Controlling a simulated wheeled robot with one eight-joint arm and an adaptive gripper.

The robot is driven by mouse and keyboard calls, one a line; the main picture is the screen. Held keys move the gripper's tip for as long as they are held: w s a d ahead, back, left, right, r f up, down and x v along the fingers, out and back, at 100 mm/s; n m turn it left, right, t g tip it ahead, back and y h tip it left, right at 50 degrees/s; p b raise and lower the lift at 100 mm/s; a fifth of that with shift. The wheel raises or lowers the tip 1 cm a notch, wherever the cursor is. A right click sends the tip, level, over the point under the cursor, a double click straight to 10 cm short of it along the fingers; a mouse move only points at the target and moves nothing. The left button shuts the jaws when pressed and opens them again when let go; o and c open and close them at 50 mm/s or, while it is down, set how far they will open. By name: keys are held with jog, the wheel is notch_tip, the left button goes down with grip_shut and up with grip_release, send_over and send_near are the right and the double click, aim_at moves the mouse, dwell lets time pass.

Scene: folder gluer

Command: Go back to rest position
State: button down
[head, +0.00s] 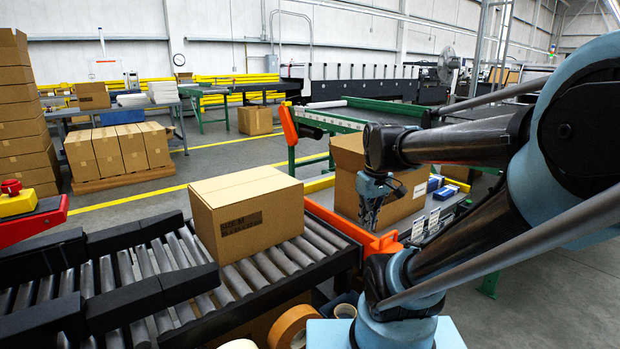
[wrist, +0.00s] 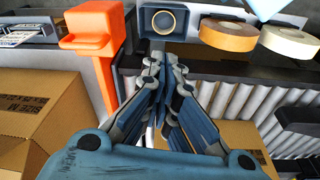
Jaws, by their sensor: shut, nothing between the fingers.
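My gripper (head: 370,212) is at the end of my arm, which reaches in from the right in the head view. The fingers point down and are shut with nothing between them. They hang in front of an open-topped cardboard box, apart from the closed box on the rollers. In the wrist view my gripper (wrist: 162,85) shows from behind, its fingers together, with an orange bracket (wrist: 95,42) to the left and a square holder with a round ring (wrist: 163,21) just beyond the tips.
A closed cardboard box (head: 245,213) sits on the roller conveyor (head: 125,272). The open-topped box (head: 402,203) stands behind my gripper beside small blue packs (head: 446,191). Tape rolls (head: 292,325) lie below the conveyor's near edge. Stacked boxes (head: 22,120) stand far left.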

jog(key=s+d+f+m, duration=0.2)
jog(key=s+f+m, duration=0.3)
jog(key=s+f, duration=0.2)
jog(key=shift+d+h, duration=0.3)
jog(key=shift+d, duration=0.05)
jog(key=shift+f, duration=0.1)
dwell(0.4)
